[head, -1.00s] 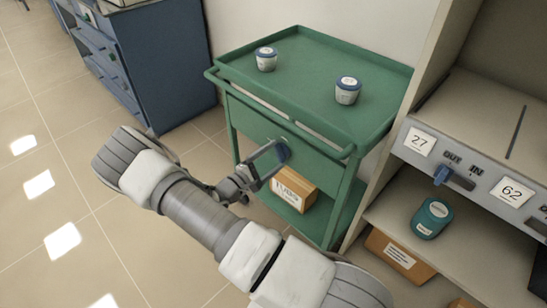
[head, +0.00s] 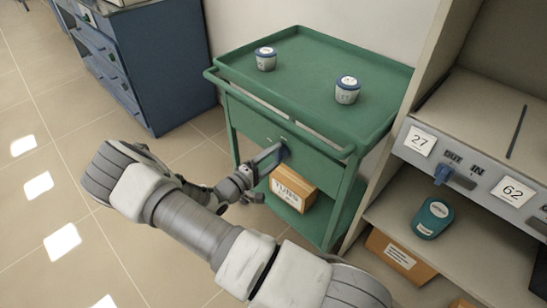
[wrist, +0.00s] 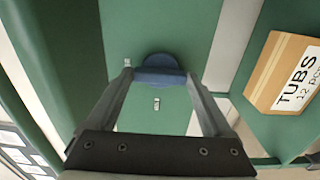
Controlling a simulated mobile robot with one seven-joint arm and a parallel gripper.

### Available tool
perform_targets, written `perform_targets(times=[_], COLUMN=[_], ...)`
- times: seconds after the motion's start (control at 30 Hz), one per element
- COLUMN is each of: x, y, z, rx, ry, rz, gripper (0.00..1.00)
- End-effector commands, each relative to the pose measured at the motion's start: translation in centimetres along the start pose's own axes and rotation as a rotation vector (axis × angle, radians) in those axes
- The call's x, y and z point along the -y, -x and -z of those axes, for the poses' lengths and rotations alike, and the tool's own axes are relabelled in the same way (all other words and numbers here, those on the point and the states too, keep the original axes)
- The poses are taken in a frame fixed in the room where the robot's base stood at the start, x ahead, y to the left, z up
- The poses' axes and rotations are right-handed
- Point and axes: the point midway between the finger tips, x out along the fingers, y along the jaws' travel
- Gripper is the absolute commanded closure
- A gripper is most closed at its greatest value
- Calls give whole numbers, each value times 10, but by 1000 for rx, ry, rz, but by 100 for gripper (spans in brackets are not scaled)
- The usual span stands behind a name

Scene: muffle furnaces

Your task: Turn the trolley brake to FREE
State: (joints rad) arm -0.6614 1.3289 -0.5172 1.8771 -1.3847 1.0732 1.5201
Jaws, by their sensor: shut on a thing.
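The green trolley (head: 330,128) stands by the wall, with the blue brake knob (head: 285,152) on its front panel. The wrist view shows the knob (wrist: 158,63) between my two fingertips, against the green panel. My gripper (head: 276,157) is shut on the knob; its fingers (wrist: 158,78) also show in the wrist view. Small white marks are on the panel near the knob, one of them a label (wrist: 156,104); their words are too small to read. The fingers hide part of the knob, and I cannot tell which mark it points to.
A shelf unit (head: 480,95) with a blue slider (head: 443,174) stands right; a blue cabinet (head: 160,70) stands left.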

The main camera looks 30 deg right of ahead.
Motion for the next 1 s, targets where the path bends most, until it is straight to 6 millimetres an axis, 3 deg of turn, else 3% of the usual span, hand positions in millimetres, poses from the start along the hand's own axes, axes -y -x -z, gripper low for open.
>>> perform_targets(times=[0.3, 0.33, 0.4, 0.77, 1.0], x=[0, 0, 0, -1, -3], y=[1, 1, 1, 8, 54], z=[1, 1, 1, 1, 2], rx=[-1, -1, -1, -2, -6], ry=[-6, -6, -5, -4, -3], rz=[2, 2, 2, 1, 2], gripper=[71, 13, 1, 0, 0])
